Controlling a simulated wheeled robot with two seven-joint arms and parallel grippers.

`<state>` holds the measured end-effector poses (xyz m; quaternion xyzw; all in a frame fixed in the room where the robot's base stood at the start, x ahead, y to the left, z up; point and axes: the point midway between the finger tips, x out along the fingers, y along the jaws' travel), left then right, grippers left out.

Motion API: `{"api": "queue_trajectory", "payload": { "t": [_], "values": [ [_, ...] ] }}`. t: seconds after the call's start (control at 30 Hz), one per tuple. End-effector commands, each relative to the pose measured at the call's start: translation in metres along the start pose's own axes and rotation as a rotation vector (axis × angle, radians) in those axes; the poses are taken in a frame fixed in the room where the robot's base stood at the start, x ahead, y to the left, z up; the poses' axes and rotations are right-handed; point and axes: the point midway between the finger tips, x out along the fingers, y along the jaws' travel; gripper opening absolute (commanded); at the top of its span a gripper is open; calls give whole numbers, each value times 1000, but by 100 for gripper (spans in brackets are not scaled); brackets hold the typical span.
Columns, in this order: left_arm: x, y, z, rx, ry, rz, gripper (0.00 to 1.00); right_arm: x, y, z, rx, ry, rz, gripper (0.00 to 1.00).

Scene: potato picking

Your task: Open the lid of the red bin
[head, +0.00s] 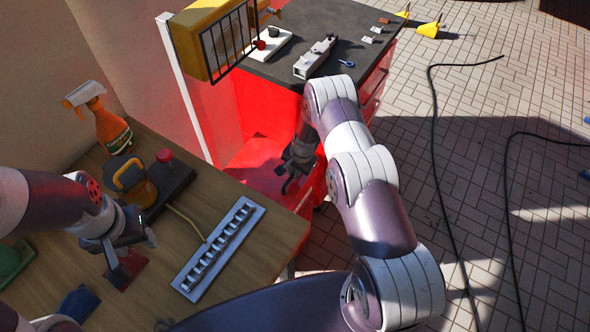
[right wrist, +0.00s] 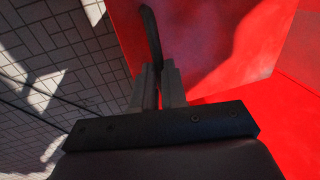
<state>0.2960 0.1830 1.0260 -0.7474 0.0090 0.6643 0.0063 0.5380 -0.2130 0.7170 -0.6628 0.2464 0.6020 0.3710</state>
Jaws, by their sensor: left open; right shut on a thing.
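The red bin (head: 250,165) shows in the head view as bright red surfaces below the dark worktop, partly hidden by my right arm. My right gripper (head: 287,183) is at its front right part. In the right wrist view my right gripper (right wrist: 158,88) is shut on a dark curved handle (right wrist: 151,38). The handle stands along the edge of a red panel (right wrist: 225,45), with more red surface to the right. Whether this panel is the lid is hard to tell. My left gripper (head: 132,255) is open over the wooden table, away from the bin.
The wooden table (head: 235,275) holds an orange spray bottle (head: 108,128), a power strip (head: 218,250) and a dark device with a yellow handle (head: 135,180). A yellow caged lamp (head: 215,40) hangs at the top. The tiled floor (head: 480,190) on the right carries black cables.

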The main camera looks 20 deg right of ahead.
Motion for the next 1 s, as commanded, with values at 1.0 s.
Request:
{"api": "queue_trajectory", "payload": {
  "t": [1.0],
  "values": [
    [-12,0,-1,0,0,0,49,-37,-23,-1,-1,3,-3,0]
  ]
}}
